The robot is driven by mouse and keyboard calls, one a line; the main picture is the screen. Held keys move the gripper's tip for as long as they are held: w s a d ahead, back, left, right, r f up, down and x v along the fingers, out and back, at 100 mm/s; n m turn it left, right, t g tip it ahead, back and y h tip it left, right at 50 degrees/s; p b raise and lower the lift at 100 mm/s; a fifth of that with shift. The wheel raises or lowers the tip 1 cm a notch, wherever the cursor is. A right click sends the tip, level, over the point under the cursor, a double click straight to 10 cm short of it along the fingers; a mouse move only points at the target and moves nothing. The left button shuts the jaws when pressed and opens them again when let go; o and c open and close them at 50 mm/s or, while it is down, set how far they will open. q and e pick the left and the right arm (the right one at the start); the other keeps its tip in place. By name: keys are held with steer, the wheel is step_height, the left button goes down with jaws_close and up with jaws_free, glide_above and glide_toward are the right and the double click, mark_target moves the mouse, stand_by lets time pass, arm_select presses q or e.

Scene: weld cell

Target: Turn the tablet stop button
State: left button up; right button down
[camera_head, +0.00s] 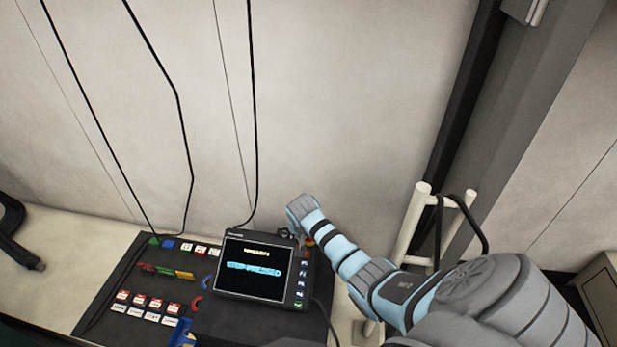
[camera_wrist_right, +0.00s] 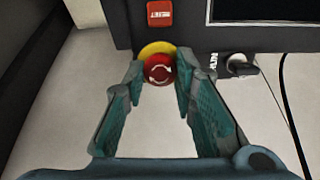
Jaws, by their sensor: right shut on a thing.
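The tablet (camera_head: 255,268) lies on the dark control panel in the head view, with its screen lit. Its red stop button (camera_wrist_right: 159,69) with white turning arrows and a yellow collar (camera_wrist_right: 157,48) shows in the right wrist view, at the tablet's edge. My right gripper (camera_wrist_right: 159,77) has its two fingers on either side of the red button and is shut on it. In the head view my right gripper (camera_head: 303,232) is at the tablet's upper right corner and mostly hides the button. My left gripper is not in view.
The dark control panel (camera_head: 120,290) carries several labelled buttons and switches. A key switch (camera_wrist_right: 240,66) sits right of the red button in the wrist view. Black cables (camera_head: 183,120) hang down the wall. A white rail (camera_head: 412,225) stands right of the panel, close to my right arm.

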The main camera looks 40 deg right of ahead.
steer(key=m+p, duration=0.2)
steer(key=m, duration=0.1)
steer(key=shift+s+r+p, duration=0.1)
steer(key=shift+p, duration=0.25)
steer(key=shift+s+m+p, duration=0.1)
steer(key=shift+m+p, duration=0.7)
steer(key=shift+m, duration=0.8)
steer(key=c, duration=1.3)
jaws_free()
